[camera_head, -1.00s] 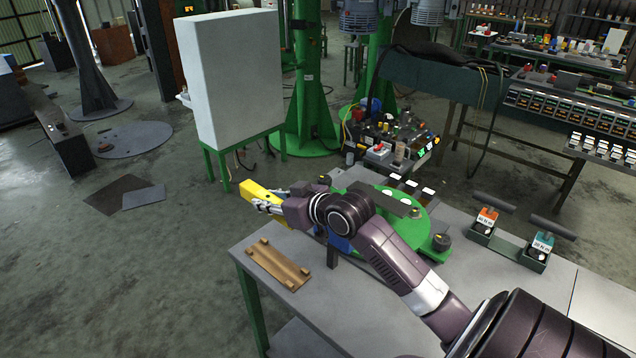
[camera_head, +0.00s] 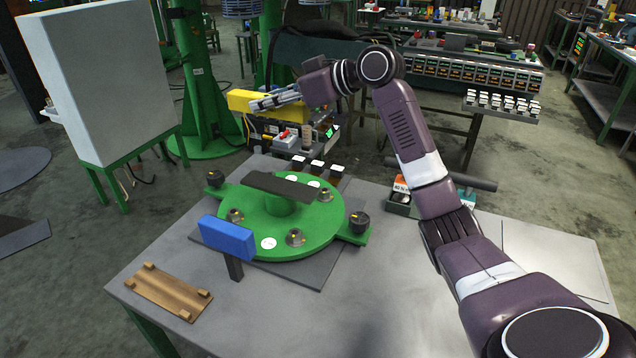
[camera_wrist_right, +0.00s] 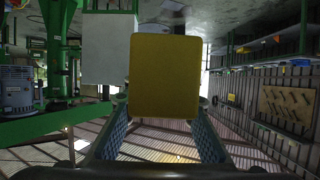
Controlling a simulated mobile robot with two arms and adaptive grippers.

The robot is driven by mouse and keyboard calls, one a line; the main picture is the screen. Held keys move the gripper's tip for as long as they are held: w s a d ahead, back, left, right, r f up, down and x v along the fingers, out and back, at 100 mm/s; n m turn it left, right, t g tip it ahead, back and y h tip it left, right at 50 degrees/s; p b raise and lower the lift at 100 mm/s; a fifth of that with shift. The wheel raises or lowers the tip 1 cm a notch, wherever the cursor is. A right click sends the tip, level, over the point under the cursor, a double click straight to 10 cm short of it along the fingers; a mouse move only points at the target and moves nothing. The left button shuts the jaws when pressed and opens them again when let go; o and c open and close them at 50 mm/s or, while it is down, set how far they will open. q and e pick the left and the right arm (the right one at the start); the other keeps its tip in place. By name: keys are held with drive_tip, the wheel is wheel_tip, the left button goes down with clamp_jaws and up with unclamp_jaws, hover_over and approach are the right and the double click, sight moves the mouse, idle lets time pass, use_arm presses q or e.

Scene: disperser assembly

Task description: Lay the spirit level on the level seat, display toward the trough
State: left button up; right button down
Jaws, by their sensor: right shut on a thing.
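My right gripper (camera_head: 278,99) is shut on the yellow spirit level (camera_head: 240,101) and holds it in the air, behind the green round fixture in the head view. In the right wrist view the level's yellow face (camera_wrist_right: 165,75) fills the space between the two fingers; no display shows. The green fixture (camera_head: 325,222) stands on the table with a dark flat bar (camera_head: 293,187) raised on its middle post, perhaps the level seat. A blue block (camera_head: 227,238) on a dark post stands at its front left. I cannot tell which part is the trough. My left gripper is out of view.
A wooden holder with corner pegs (camera_head: 168,290) lies at the table's front left. Dark knobs (camera_head: 359,222) stand at the fixture's edge. Small white-topped items (camera_head: 317,165) stand behind it. The grey table top (camera_head: 400,295) is bare at front right. A white cabinet (camera_head: 100,75) stands beyond the table.

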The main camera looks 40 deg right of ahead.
drive_tip(key=shift+s+d+r, duration=0.15)
drive_tip(key=shift+d+r, duration=0.05)
drive_tip(key=shift+d, duration=0.25)
drive_tip(key=shift+s+d+f, duration=0.1)
drive_tip(key=shift+f, duration=0.2)
drive_tip(key=p, duration=0.1)
hover_over(279, 184)
wheel_tip(279, 184, down, 14)
drive_tip(key=shift+s+r, duration=0.1)
drive_tip(key=shift+r, duration=0.15)
drive_tip(key=shift+f, duration=0.6)
wheel_tip(279, 184, down, 4)
drive_tip(key=shift+r+p, duration=0.25)
drive_tip(key=shift+p, duration=0.15)
drive_tip(key=shift+f, duration=0.3)
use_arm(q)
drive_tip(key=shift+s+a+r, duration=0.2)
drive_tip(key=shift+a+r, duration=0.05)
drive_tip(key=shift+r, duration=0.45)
